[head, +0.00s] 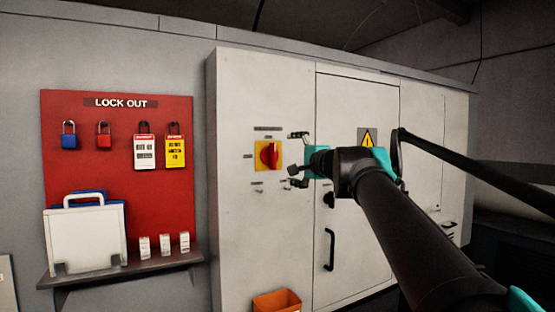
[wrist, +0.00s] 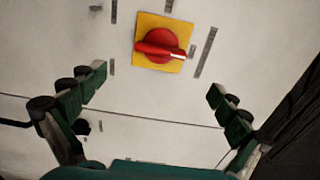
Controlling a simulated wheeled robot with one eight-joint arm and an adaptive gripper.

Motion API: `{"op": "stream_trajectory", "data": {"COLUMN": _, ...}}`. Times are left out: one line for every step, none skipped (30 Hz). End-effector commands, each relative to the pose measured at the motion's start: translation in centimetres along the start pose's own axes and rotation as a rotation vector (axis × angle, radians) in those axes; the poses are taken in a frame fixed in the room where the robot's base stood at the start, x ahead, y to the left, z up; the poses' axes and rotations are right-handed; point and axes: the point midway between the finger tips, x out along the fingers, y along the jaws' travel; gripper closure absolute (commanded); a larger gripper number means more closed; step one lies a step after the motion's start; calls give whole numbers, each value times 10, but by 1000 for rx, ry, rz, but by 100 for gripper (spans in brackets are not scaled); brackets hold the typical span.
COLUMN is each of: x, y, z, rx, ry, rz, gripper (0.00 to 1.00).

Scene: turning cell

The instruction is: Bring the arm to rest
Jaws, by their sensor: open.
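My gripper (head: 297,176) is at the end of my black arm, in front of the grey cabinet (head: 235,200). In the wrist view its two fingers (wrist: 155,98) are spread wide apart with nothing between them. A red rotary switch on a yellow plate (head: 268,155) is on the cabinet front, just left of the gripper in the head view. In the wrist view the switch (wrist: 160,45) lies beyond the fingertips, apart from them. Its handle lies near horizontal in that view. My arm hides part of the cabinet door.
A red lockout board (head: 88,172) with padlocks and tags hangs at left, above a shelf (head: 130,272) holding a white case (head: 85,238). An orange bin (head: 276,302) is low by the cabinet. The cabinet door has a black handle (head: 329,250) and a warning sign (head: 368,137).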

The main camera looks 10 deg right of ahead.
Motion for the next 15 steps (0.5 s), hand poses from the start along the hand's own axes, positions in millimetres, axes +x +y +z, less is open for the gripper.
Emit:
{"op": "stream_trajectory", "data": {"x": -5, "y": 0, "z": 0, "rx": 0, "ry": 2, "rz": 0, "gripper": 0}}
{"op": "stream_trajectory", "data": {"x": -7, "y": 0, "z": 0, "rx": 0, "ry": 2, "rz": 0, "gripper": 0}}
{"op": "stream_trajectory", "data": {"x": -9, "y": 0, "z": 0, "rx": 0, "ry": 2, "rz": 0, "gripper": 0}}
{"op": "stream_trajectory", "data": {"x": -10, "y": 0, "z": 0, "rx": 0, "ry": 1, "rz": 0, "gripper": 0}}
{"op": "stream_trajectory", "data": {"x": -11, "y": 0, "z": 0, "rx": 0, "ry": 1, "rz": 0, "gripper": 0}}
{"op": "stream_trajectory", "data": {"x": -12, "y": 0, "z": 0, "rx": 0, "ry": 0, "rz": 0, "gripper": 0}}
{"op": "stream_trajectory", "data": {"x": -12, "y": 0, "z": 0, "rx": 0, "ry": 0, "rz": 0, "gripper": 0}}
{"op": "stream_trajectory", "data": {"x": -12, "y": 0, "z": 0, "rx": 0, "ry": 0, "rz": 0, "gripper": 0}}
{"op": "stream_trajectory", "data": {"x": -13, "y": 0, "z": 0, "rx": 0, "ry": 0, "rz": 0, "gripper": 0}}
{"op": "stream_trajectory", "data": {"x": -12, "y": 0, "z": 0, "rx": 0, "ry": 0, "rz": 0, "gripper": 0}}
{"op": "stream_trajectory", "data": {"x": -12, "y": 0, "z": 0, "rx": 0, "ry": 0, "rz": 0, "gripper": 0}}
{"op": "stream_trajectory", "data": {"x": -12, "y": 0, "z": 0, "rx": 0, "ry": 0, "rz": 0, "gripper": 0}}
{"op": "stream_trajectory", "data": {"x": -12, "y": 0, "z": 0, "rx": 0, "ry": 0, "rz": 0, "gripper": 0}}
{"op": "stream_trajectory", "data": {"x": -12, "y": 0, "z": 0, "rx": 0, "ry": 0, "rz": 0, "gripper": 0}}
{"op": "stream_trajectory", "data": {"x": -12, "y": 1, "z": 1, "rx": -2, "ry": -2, "rz": 1, "gripper": 0}}
